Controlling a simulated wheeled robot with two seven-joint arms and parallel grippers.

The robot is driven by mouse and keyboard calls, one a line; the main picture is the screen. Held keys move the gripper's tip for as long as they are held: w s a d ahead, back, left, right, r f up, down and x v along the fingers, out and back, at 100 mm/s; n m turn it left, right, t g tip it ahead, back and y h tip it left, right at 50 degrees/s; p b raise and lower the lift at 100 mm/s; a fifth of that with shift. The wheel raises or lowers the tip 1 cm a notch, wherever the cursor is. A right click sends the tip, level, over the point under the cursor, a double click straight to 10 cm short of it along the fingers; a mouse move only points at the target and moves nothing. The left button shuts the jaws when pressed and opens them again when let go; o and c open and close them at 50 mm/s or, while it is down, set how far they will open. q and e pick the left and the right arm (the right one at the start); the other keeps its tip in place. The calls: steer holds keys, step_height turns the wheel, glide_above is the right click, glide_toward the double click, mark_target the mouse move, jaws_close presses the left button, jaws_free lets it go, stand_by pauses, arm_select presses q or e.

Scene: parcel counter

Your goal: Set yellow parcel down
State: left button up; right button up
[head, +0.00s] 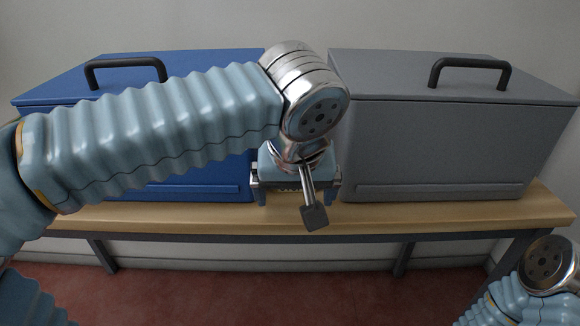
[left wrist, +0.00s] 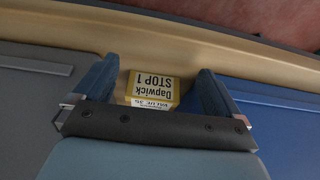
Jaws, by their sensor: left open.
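The yellow parcel (left wrist: 150,88) shows in the left wrist view, between the two fingers of my left gripper (left wrist: 155,82). Its label reads "Dapwick STOP 1", upside down in that view. My left gripper is open, with a finger on either side of the parcel and a gap beside it. In the head view my left gripper (head: 296,188) points down over the counter, between the blue and grey boxes, and the parcel is hidden behind my arm and gripper. The parcel seems to be at the wooden counter, but contact cannot be seen. My right gripper is out of view.
A blue lidded box (head: 215,178) stands left on the wooden counter (head: 420,213), and a grey lidded box (head: 440,150) stands right. Both have black handles. The gap between them is narrow. A thin strip of counter is free in front of the boxes.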

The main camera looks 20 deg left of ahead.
arm_select(q)
steer(key=w, duration=0.2)
steer(key=w+a, duration=0.1)
steer(key=w, duration=0.1)
steer(key=shift+w+a+p, duration=0.15)
steer(key=shift+w+p, duration=0.15)
steer(key=w, duration=0.2)
steer(key=w+a, duration=0.1)
steer(key=shift+w+f+p, duration=0.3)
steer(key=shift+p, duration=0.05)
steer(key=shift+w+f, duration=0.1)
steer(key=shift+f, duration=0.2)
steer(key=c, duration=0.9)
